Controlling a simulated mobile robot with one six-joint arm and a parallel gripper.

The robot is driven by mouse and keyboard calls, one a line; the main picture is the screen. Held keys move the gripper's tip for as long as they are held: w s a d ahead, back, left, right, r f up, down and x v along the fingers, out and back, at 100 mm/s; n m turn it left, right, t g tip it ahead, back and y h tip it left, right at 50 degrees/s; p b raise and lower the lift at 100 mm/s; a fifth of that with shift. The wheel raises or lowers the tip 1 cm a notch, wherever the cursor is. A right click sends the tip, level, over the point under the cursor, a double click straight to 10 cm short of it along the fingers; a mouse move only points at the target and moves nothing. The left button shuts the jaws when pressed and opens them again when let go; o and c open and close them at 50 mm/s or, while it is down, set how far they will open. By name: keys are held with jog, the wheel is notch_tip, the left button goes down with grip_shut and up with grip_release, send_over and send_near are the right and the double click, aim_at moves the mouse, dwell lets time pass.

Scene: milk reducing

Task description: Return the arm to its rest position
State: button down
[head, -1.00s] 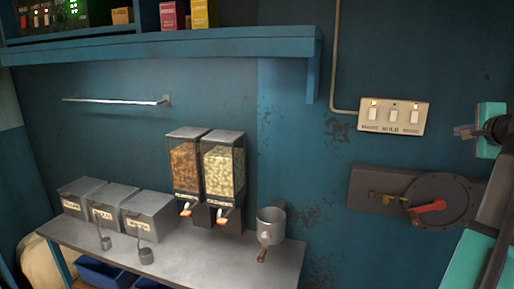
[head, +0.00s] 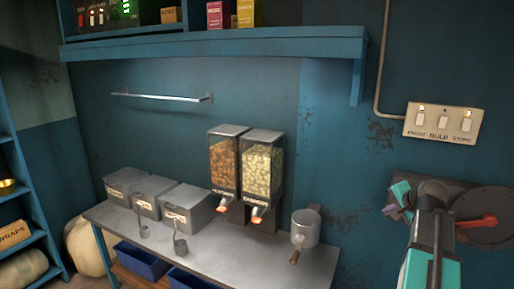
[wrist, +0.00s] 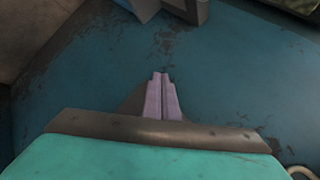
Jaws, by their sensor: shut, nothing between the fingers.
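My gripper (head: 393,209) is at the right of the head view, at the end of my teal and dark arm, in front of the wall plate with the red lever. In the wrist view my gripper (wrist: 161,78) shows two pale purple fingers pressed together. They are shut with nothing between them. Blue, worn wall surface lies beyond the fingertips. My arm covers part of the wall plate.
A red lever (head: 478,222) on a round dark plate is close beside my arm. A switch panel (head: 440,122) is above. A grey counter (head: 235,262) holds lidded bins (head: 186,209), two dispensers (head: 262,168) and a metal pot (head: 305,228). A blue shelf (head: 215,48) juts out above.

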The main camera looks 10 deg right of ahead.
jog(key=w+a+f+n+g+y, duration=0.15)
jog(key=a+f+n, duration=0.25)
jog(key=a+f, duration=0.7)
jog(key=w+a+f+n+g+y, duration=0.1)
jog(key=w+a+f+n+g, duration=0.15)
jog(key=a+f, duration=0.9)
jog(key=s+a+f+n+g, duration=0.3)
jog(key=s+a+f+n, duration=0.25)
jog(key=a+f, duration=0.45)
jog(key=s+a+f+n+g, duration=0.2)
jog(key=s+a+f+n, duration=0.2)
jog(key=s+a+f, duration=0.6)
jog(key=s+a+f+g+b, duration=0.1)
jog(key=s+f+g+b, duration=0.2)
jog(key=s+f, duration=1.6)
jog(key=s+g, duration=0.2)
jog(key=s, duration=0.1)
jog(key=shift+s+a+f+g, duration=0.15)
jog(key=shift+s+a+g, duration=0.2)
jog(key=shift+s+g, duration=0.05)
jog(key=shift+h, duration=0.25)
